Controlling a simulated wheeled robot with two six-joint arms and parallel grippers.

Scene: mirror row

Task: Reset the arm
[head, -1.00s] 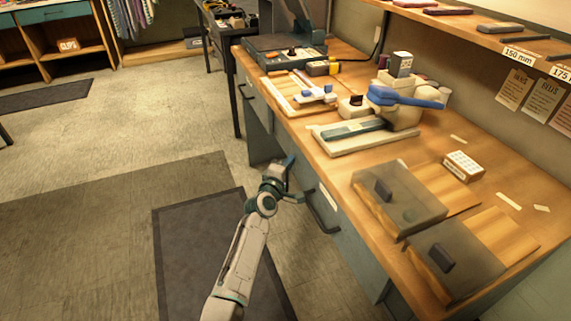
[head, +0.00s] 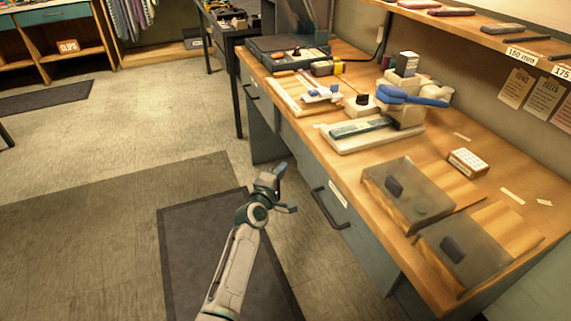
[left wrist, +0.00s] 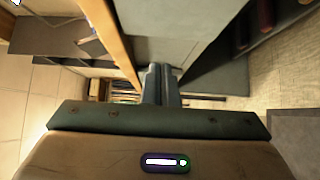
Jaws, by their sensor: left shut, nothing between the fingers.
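My left arm reaches up from the bottom of the head view. Its gripper (head: 279,184) is in the air over the floor, left of the workbench front and apart from the drawer handle (head: 330,208). In the left wrist view the two grey fingers (left wrist: 161,84) lie side by side, shut, with nothing between them. My right gripper is not in view.
The wooden workbench (head: 345,168) holds a tray with a blue-handled tool, a small white box (head: 467,161) and two grey translucent covers (head: 407,197). A dark mat (head: 205,235) lies on the floor. The floor left of the arm is clear.

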